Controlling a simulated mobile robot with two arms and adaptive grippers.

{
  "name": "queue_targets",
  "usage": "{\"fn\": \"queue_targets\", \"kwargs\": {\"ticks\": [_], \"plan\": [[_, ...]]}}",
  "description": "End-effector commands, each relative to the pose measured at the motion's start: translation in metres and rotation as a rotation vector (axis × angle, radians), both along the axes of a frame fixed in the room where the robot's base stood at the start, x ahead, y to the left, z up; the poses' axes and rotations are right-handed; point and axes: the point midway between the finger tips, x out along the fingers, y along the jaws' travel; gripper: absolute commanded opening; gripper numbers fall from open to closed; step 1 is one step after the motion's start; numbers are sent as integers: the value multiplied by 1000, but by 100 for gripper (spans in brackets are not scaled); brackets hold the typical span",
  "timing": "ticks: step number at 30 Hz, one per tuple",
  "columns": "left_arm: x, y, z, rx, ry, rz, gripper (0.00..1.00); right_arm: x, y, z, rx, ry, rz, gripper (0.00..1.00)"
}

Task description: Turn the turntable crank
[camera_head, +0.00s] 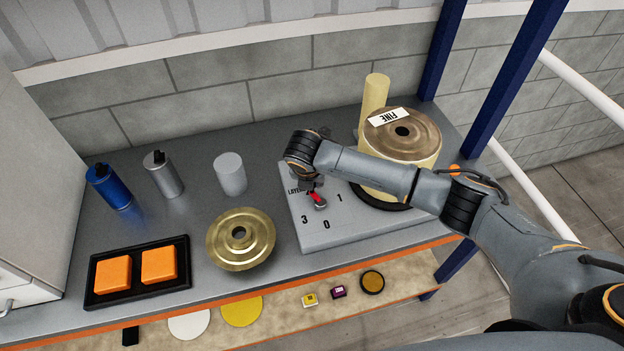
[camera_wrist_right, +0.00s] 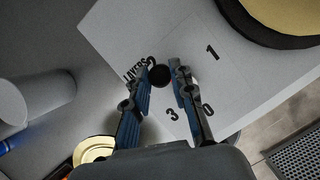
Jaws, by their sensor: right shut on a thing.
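My right gripper (camera_head: 309,187) reaches down over the grey box (camera_head: 345,232) marked LAYERS, with the digits 0, 1 and 3 showing. In the wrist view its two fingers (camera_wrist_right: 163,80) are shut on the dark round crank knob (camera_wrist_right: 160,74). A small red and metal part (camera_head: 318,200) shows just below the gripper in the head view; most of the crank is hidden. The turntable (camera_head: 392,206) is a dark disc at the box's right, carrying a cream spool with a brass top (camera_head: 425,134) and a FINE label. My left gripper is not in view.
A cream post (camera_head: 374,96) stands behind the spool. A brass flanged disc (camera_head: 240,240), a grey cylinder (camera_head: 230,174), a silver bottle (camera_head: 164,175), a blue bottle (camera_head: 108,187) and a black tray (camera_head: 181,285) with orange blocks stand left. A blue upright (camera_head: 515,75) rises at right.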

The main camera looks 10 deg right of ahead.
Motion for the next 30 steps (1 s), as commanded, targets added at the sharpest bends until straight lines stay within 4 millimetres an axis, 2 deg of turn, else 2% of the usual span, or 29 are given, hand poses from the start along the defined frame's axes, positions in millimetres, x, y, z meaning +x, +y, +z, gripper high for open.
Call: {"fn": "queue_targets", "kwargs": {"ticks": [4,5,7,8,16,20,23,30], "plan": [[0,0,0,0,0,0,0,0,1,0,3,0,0,0],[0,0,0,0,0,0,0,0,2,0,3,0,0,28],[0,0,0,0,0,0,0,0,1,0,3,0,0,42],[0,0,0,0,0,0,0,0,1,0,3,0,0,46],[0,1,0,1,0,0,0,0,0,0,1,1,-1,46],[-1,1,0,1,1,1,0,-2,1,6,1,-1,-1,46],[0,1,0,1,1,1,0,-6,4,19,3,-2,0,46],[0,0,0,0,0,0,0,-25,12,67,3,-2,2,46]]}}
